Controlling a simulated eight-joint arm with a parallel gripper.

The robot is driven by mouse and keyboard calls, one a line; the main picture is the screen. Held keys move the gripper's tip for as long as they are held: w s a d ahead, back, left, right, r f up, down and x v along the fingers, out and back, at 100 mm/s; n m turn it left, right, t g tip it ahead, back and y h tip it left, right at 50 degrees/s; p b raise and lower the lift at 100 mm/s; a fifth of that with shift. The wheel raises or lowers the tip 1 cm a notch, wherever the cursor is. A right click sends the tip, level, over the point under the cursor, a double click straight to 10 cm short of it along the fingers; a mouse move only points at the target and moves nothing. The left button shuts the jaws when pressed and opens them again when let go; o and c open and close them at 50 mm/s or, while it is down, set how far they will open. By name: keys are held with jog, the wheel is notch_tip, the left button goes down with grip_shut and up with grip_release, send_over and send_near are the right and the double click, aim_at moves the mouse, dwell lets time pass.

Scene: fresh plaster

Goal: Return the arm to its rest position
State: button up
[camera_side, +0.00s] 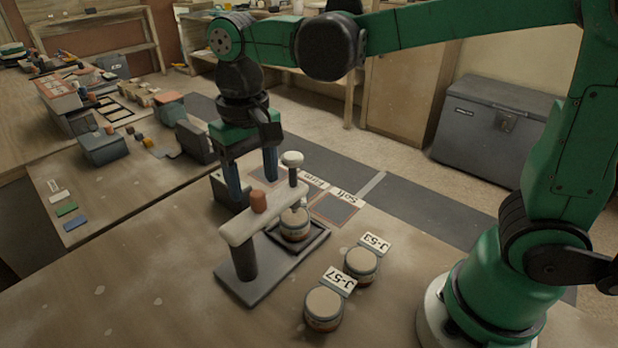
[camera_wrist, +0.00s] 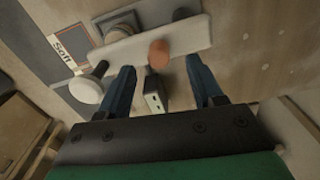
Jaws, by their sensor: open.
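My green arm reaches across from the right in the side view, with my gripper (camera_side: 252,180) pointing down just behind a press-like stand. My gripper's two blue fingers are apart, with nothing held between them. The wrist view also shows my gripper (camera_wrist: 160,85) open, with the stand's pale crossbar (camera_wrist: 150,42) and orange knob (camera_wrist: 159,54) beyond the fingertips. The stand (camera_side: 243,288) has a pale beam (camera_side: 262,214), the orange knob (camera_side: 259,201) and a white-topped plunger (camera_side: 292,158). A lidded jar (camera_side: 295,224) sits on its tray, under the plunger side of the beam.
Jars beside labels J-53 (camera_side: 361,264) and J-57 (camera_side: 323,308) stand at the front right of the stand. Marked squares (camera_side: 335,209), one labelled Soft, lie behind it. A grey chest (camera_side: 490,130) stands on the floor. The table's front left is clear.

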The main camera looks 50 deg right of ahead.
aim_at(256, 192)
notch_tip(256, 192, up, 8)
jog(key=m, duration=0.9)
notch_tip(256, 192, down, 11)
jog(key=m, duration=1.8)
jog(key=shift+f+m, duration=0.1)
jog(key=shift+m, duration=0.2)
jog(key=shift+s+r+m, duration=0.2)
jog(key=shift+r+m, duration=0.1)
jog(key=shift+r, duration=0.2)
jog(key=shift+c, duration=0.3)
